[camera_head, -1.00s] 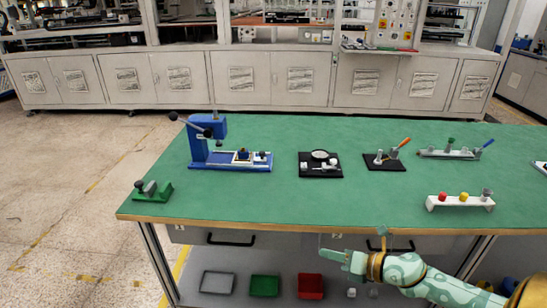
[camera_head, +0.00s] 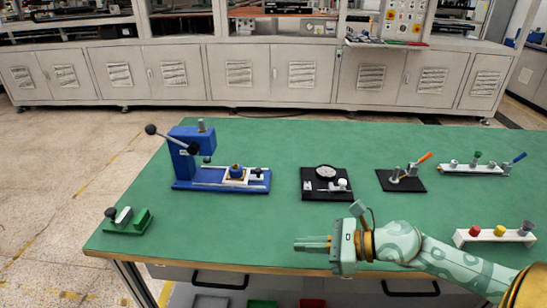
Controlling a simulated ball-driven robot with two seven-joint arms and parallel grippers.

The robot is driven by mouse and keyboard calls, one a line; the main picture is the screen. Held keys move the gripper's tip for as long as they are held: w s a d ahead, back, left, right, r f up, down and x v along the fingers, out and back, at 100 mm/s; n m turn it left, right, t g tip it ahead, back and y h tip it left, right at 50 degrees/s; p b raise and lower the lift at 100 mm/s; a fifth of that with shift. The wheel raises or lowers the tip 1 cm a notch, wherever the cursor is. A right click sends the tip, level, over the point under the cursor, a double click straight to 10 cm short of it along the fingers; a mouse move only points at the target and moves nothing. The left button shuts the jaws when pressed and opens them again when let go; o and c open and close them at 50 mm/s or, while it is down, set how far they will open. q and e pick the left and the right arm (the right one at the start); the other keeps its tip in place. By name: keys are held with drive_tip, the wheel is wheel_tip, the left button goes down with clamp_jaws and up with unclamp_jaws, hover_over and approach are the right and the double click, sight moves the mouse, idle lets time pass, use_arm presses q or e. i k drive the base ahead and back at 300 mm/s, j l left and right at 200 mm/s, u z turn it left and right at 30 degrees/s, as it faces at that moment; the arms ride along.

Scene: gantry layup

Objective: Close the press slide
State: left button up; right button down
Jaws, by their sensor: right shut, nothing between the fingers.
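The blue press (camera_head: 190,155) stands at the left of the green table. The slide sits to the right of the press column, not under the head. My right gripper (camera_head: 300,244) is shut and empty over the table's front part, pointing left. It is to the right of and nearer than the press, touching nothing. My left gripper is not in view.
A black plate with a round dial (camera_head: 326,172), an orange-handled clamp (camera_head: 405,175), a toggle fixture (camera_head: 480,166) and a white button block (camera_head: 495,235) stand to the right. A green fixture (camera_head: 128,220) lies at the front left. The table between gripper and press is clear.

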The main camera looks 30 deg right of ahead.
sight(244, 180)
drive_tip(key=i+l, duration=0.75)
